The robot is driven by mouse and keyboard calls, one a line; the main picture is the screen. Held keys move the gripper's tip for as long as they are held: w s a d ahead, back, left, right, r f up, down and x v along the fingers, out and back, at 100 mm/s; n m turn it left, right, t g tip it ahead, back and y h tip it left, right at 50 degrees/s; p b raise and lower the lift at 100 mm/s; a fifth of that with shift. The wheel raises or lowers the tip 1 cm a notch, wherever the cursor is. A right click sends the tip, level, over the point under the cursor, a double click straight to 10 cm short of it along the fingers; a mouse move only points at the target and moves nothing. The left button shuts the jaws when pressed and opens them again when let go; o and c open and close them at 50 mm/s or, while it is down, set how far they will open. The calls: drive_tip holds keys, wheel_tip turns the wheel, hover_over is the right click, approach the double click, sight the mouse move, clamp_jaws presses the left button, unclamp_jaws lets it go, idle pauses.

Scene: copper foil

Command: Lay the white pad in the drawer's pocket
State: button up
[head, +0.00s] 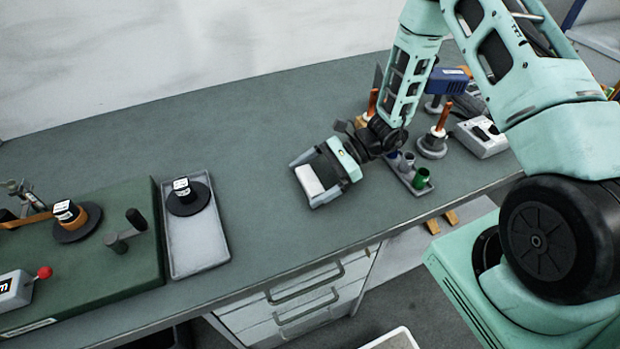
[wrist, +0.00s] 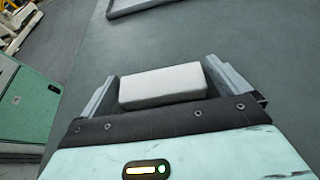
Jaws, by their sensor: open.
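The white pad (head: 309,182) is a small pale block in the middle of the grey worktop, between the fingers of my gripper (head: 304,186). My gripper is open and low over the worktop. In the wrist view, the pad (wrist: 163,87) lies between the two grey fingers of my gripper (wrist: 160,72), with its right end very close to the right finger. Whether the fingers touch it I cannot tell. The drawers (head: 290,310) with grey bar handles are under the worktop's front edge and look shut. No pocket shows.
A grey tray (head: 200,245) holding a black spool (head: 187,197) lies left, beside a green board (head: 120,268) with fixtures. Small cups (head: 421,178) and copper-coloured rods (head: 443,115) stand right of my gripper. The worktop between tray and gripper is clear.

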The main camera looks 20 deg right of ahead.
sight(310, 179)
drive_tip(key=shift+a, duration=0.1)
drive_tip(key=shift+c, duration=0.3)
drive_tip(key=c, duration=0.9)
drive_tip(key=shift+o, duration=0.2)
drive_tip(key=shift+r, duration=0.1)
wheel_tip(310, 179, up, 9)
drive_tip(key=shift+r+b, duration=0.2)
drive_tip(key=shift+b, duration=0.5)
drive_tip(key=shift+r, duration=0.15)
